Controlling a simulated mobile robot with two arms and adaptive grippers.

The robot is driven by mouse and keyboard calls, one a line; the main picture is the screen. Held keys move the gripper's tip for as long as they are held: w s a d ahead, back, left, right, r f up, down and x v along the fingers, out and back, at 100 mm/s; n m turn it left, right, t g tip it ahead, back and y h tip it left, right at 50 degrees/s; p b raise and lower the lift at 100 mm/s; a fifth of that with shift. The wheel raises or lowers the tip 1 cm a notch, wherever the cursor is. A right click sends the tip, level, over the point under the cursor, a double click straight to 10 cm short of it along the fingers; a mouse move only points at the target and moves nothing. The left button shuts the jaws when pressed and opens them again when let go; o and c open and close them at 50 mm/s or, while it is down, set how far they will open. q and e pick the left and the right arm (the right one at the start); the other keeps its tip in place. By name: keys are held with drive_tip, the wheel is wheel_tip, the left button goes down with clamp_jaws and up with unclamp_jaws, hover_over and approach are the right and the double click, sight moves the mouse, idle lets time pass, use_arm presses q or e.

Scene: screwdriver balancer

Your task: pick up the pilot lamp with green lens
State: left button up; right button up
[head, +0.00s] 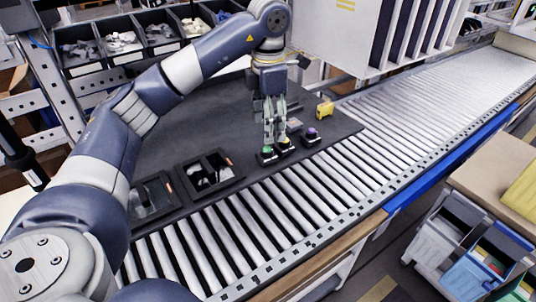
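A small dark part with a green top (267,151), which looks like the pilot lamp with green lens, stands near the front edge of the dark work mat (225,115). My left gripper (275,140) points down right at it, with its fingertips beside or just above it. My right gripper is not in view.
A part with a purple top (312,132) stands further right, and a yellow object (325,108) lies behind it. Two black trays (238,178) (176,208) sit at the left. A roller conveyor (300,195) runs along the front. Bins (115,60) stand at the back.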

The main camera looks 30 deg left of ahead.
sight(267, 147)
use_arm(q)
drive_tip(key=shift+s+f, duration=0.15)
drive_tip(key=shift+f, duration=0.55)
drive_tip(key=shift+w+a+f+p, duration=0.15)
drive_tip(key=shift+w+a+f, duration=0.05)
drive_tip(key=shift+f, duration=0.25)
drive_tip(key=shift+w+a+f+p, duration=0.15)
drive_tip(key=shift+a+f, duration=0.05)
drive_tip(key=shift+f, duration=0.25)
drive_tip(key=f, duration=0.1)
drive_tip(key=p, duration=0.1)
drive_tip(key=s+f+p, duration=0.1)
drive_tip(key=shift+d+f, duration=0.3)
drive_tip(key=shift+w+a+f+p, duration=0.1)
drive_tip(key=shift+f+p, duration=0.1)
drive_tip(key=shift+f, duration=0.5)
drive_tip(key=shift+w+f+p, duration=0.1)
drive_tip(key=shift+f+p, duration=0.05)
drive_tip(key=shift+f, duration=0.55)
drive_tip(key=shift+s+r, duration=0.1)
drive_tip(key=c, duration=1.1)
drive_tip(key=shift+c, duration=0.7)
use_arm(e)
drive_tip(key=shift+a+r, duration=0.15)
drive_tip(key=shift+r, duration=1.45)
